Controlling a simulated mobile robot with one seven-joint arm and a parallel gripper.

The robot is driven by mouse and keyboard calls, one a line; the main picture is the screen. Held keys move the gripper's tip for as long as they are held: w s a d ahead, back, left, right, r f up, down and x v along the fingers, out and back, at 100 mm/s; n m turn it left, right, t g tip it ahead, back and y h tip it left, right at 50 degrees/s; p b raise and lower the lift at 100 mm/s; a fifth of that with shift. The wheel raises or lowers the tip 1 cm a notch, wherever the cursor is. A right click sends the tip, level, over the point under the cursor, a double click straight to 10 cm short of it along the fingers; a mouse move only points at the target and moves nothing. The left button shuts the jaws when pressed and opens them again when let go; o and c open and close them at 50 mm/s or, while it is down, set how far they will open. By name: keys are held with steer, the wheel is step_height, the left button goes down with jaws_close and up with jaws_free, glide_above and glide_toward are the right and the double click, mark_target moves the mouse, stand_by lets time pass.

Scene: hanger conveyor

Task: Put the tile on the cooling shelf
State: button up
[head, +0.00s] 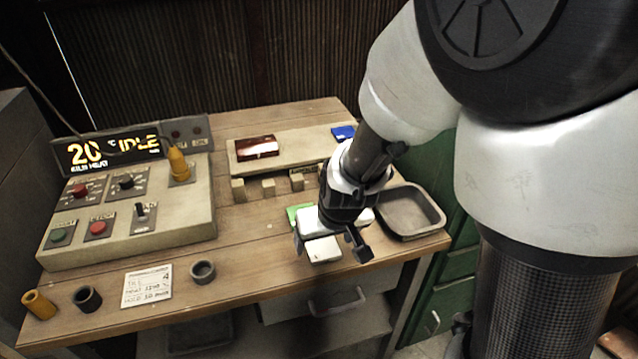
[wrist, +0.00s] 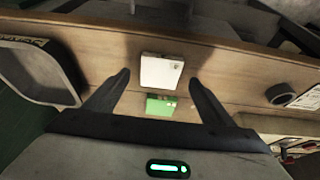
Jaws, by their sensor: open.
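A white tile (head: 323,250) lies flat on the wooden bench near its front edge, and it also shows in the wrist view (wrist: 161,71). A green tile (head: 297,213) lies just behind it, partly hidden by my gripper in the head view. My gripper (head: 331,250) is open and empty above the white tile, with its fingers apart on either side of it in the wrist view (wrist: 159,77). A long pale raised shelf (head: 295,149) at the back of the bench, perhaps the cooling shelf, carries a glossy dark red tile (head: 257,147) and a blue tile (head: 343,132).
A grey tray (head: 428,206) stands at the bench's right end. A control panel (head: 160,215) with a display reading "20" and "IDLE" fills the left. A paper card (head: 147,286), dark rings (head: 203,271) and a yellow cylinder (head: 38,304) lie along the front.

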mark_target(322, 248)
steer(key=x, duration=0.2)
steer(key=shift+w+f+b, duration=0.15)
steer(key=shift+f+b, duration=0.1)
steer(key=shift+b, duration=0.1)
